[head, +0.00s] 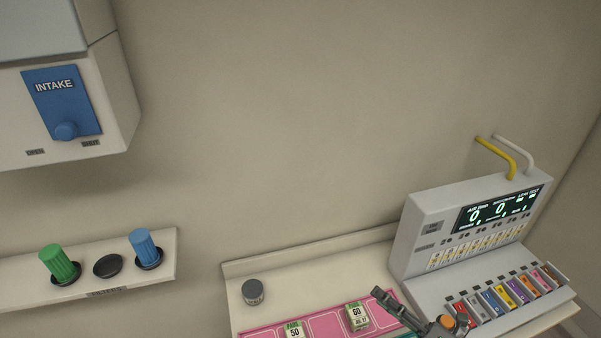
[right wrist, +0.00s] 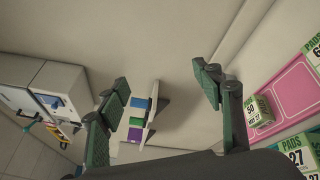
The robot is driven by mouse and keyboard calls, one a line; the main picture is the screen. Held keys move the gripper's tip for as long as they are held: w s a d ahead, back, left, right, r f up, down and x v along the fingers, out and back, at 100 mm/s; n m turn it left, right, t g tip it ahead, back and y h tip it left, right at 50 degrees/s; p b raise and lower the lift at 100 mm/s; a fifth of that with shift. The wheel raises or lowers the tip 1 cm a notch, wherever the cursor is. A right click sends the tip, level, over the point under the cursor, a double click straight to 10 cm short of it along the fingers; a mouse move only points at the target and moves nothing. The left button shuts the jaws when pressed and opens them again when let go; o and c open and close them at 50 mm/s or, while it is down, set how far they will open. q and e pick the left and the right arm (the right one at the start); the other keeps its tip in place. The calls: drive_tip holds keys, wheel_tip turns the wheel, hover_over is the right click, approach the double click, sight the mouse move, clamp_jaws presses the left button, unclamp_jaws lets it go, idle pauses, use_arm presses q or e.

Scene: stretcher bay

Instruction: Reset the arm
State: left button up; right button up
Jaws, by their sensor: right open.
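My right gripper (right wrist: 163,82) is open, with its two dark green fingers spread apart and nothing between them in the right wrist view. In the head view part of my right gripper (head: 402,308) shows at the bottom edge, in front of the grey console and beside the pads box marked 60. The rest of it is cut off by the frame. My left gripper is not in view.
The console (head: 425,210) has a lit display and a row of coloured cartridges. Pads boxes (head: 358,316) stand on a pink mat (head: 325,325), near a dark round cap (head: 253,291). A filter shelf (head: 20,293) and intake box (head: 122,95) are at left. The upper middle is bare wall.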

drive_tip(key=w+d+r+m+t+h, duration=0.1)
drive_tip(key=d+m+t+h, duration=0.2)
drive_tip(key=d+m+h, duration=0.4)
drive_tip(key=w+d+r+m+t+h, duration=0.2)
drive_tip(key=d+m+t+h, duration=0.2)
drive_tip(key=d+m, duration=0.55)
drive_tip(key=s+d+f+m+g+h, duration=0.3)
drive_tip(key=d+f+m+g, duration=0.15)
drive_tip(key=f, duration=0.35)
drive_tip(key=s+d+f+m+g+h, duration=0.2)
drive_tip(key=d+f+m+g+h, duration=0.15)
drive_tip(key=f+m, duration=0.35)
drive_tip(key=s+a+f+m+g+y, duration=0.25)
drive_tip(key=s+a+f+g, duration=0.2)
drive_tip(key=s+f, duration=0.55)
drive_tip(key=s+a+f+m+g+y, duration=0.1)
drive_tip(key=s+a+f+g+y, duration=0.25)
drive_tip(key=s+a+f, duration=0.55)
wheel_tip(320, 180, down, 37)
drive_tip(key=d+g+b, duration=0.2)
drive_tip(key=b, duration=0.3)
drive_tip(key=s+f+n+g+b, duration=0.1)
drive_tip(key=s+f+b, duration=0.3)
drive_tip(key=s+f, duration=1.4)
wheel_tip(320, 180, down, 4)
drive_tip(key=shift+s+r, duration=0.2)
drive_tip(key=shift+s, duration=0.05)
drive_tip(key=shift+n, duration=0.25)
